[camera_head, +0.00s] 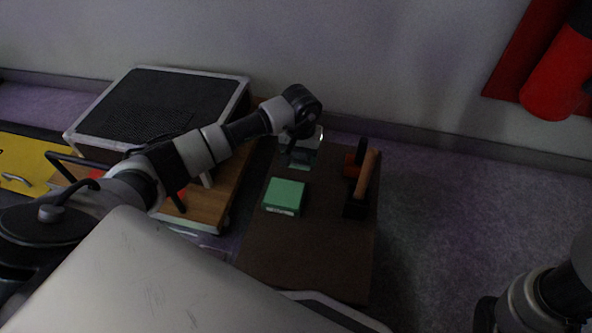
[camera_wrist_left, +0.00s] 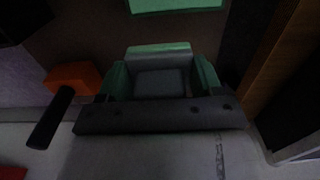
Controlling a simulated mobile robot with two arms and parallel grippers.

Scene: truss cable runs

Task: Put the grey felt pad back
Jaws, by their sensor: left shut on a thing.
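My left gripper (camera_head: 300,158) reaches over the back of a brown board (camera_head: 310,250). In the left wrist view the gripper (camera_wrist_left: 160,85) is shut on a dark grey, square piece, which looks like the grey felt pad (camera_wrist_left: 160,84). Green edges (camera_wrist_left: 160,48) frame this piece at the far side and both sides; I cannot tell whether it sits inside a green holder or is clear of it. A green block (camera_head: 285,196) lies on the board just in front of the gripper. My right gripper is not in view.
A wooden-handled tool (camera_head: 365,175) on a black stand is right of the gripper on the board. A black-topped case (camera_head: 160,105) stands on a wooden surface at left. A red cylinder (camera_head: 553,92) is at the wall. The grey floor at right is clear.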

